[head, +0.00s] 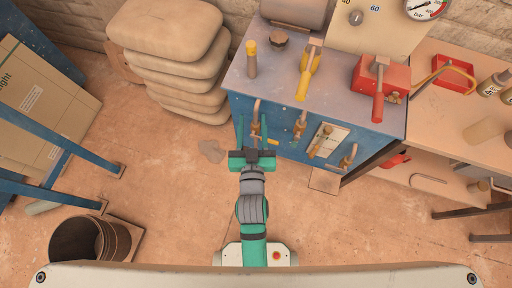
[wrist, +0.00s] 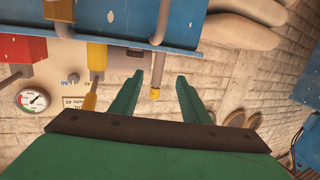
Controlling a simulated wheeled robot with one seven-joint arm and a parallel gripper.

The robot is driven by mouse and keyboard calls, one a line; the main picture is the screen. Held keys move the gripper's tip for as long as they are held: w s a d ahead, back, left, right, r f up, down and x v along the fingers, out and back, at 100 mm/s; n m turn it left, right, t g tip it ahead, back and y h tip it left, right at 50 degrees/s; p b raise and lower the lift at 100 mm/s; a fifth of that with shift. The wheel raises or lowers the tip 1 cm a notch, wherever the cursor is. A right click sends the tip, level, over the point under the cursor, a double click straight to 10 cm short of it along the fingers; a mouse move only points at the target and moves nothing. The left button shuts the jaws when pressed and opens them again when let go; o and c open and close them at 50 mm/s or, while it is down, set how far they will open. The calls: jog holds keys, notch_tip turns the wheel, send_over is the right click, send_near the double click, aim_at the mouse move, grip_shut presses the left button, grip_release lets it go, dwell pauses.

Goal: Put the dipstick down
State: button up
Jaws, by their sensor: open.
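No dipstick can be picked out for certain. The likeliest is a slim upright post with a yellow top (head: 251,58) at the left of the press's grey top. It seems to be the yellow-tipped piece (wrist: 155,92) in the upside-down wrist view, showing between my fingers but beyond them. My gripper (head: 252,128) is open and empty, in front of the blue cabinet's left end. A valve handle (head: 256,108) stands by its fingertips, and a small yellow piece (head: 273,141) shows just right of the right finger. I cannot tell whether either touches.
The blue cabinet (head: 240,105) carries a yellow lever (head: 308,70) and a red box with a lever (head: 381,76); valve handles (head: 320,141) jut from its front. Stacked sacks (head: 166,45) stand left. A bucket (head: 84,240) is front left.

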jog(key=s+f+g, duration=0.1)
jog(key=s+f, duration=0.2)
jog(key=s, duration=2.1)
jog(key=shift+d+g, duration=0.3)
jog(key=shift+d, duration=0.1)
jog(key=shift+s, duration=0.1)
jog(key=shift+s, duration=0.2)
jog(key=shift+w, duration=0.15)
dwell(0.3)
